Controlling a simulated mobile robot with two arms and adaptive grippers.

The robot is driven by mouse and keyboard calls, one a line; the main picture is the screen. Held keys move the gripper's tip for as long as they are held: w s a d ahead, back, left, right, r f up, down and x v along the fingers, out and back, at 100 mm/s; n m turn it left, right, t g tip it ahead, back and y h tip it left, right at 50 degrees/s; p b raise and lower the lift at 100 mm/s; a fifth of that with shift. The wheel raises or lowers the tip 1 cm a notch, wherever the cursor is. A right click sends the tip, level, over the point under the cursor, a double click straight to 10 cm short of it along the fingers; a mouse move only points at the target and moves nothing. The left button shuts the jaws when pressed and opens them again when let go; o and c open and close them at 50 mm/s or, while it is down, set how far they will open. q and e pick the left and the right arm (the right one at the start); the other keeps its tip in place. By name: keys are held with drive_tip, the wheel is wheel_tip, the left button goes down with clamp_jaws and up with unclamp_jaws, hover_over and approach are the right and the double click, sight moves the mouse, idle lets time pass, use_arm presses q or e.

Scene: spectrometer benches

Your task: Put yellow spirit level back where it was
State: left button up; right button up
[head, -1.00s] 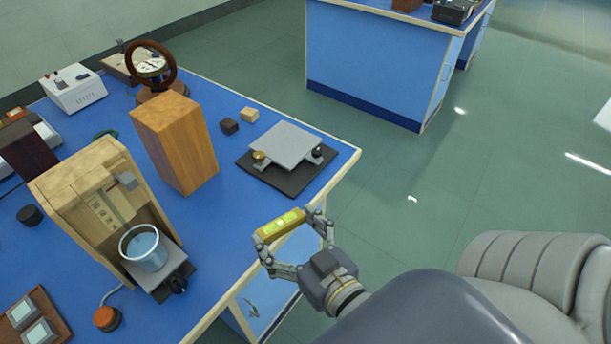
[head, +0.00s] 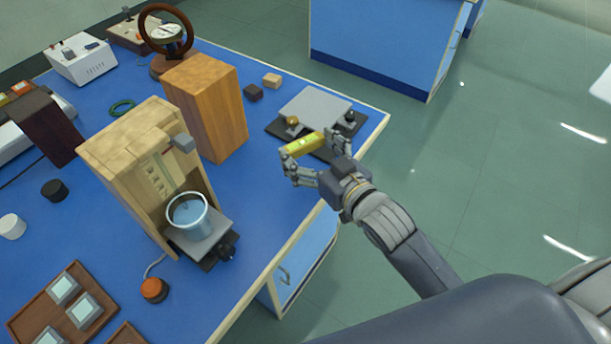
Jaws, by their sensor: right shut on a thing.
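The yellow spirit level (head: 304,143) is a short yellow bar with a light green vial. My right gripper (head: 316,157) is shut on it and holds it near the front right edge of the blue bench. In the picture the level overlaps the near edge of a dark mat (head: 275,127) that bears a grey levelling plate (head: 316,107) with brass and black knobs. I cannot tell the level's height above the bench. My left gripper is not in view.
A tall wooden block (head: 212,112) stands left of the plate, with two small blocks (head: 262,87) behind. A wooden stand (head: 130,165) with a blue-grey cup (head: 188,213) is nearer. Bare blue bench top (head: 262,185) lies between cup and level.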

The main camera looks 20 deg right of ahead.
wheel_tip(320, 180, down, 5)
drive_tip(key=shift+f, duration=0.1)
wheel_tip(320, 180, down, 4)
drive_tip(key=shift+r+b, duration=0.25)
drive_tip(key=shift+b, duration=0.15)
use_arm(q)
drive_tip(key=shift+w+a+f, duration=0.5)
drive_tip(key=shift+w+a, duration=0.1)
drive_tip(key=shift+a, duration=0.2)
use_arm(e)
drive_tip(key=shift+a, duration=0.1)
drive_tip(key=o, duration=1.1)
drive_tip(key=shift+f, duration=0.15)
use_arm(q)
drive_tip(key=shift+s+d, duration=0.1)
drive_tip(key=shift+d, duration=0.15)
use_arm(e)
drive_tip(key=shift+s, duration=0.1)
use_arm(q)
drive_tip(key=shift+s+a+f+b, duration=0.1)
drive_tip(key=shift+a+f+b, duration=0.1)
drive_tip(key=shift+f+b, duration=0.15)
use_arm(e)
drive_tip(key=v, duration=1.2)
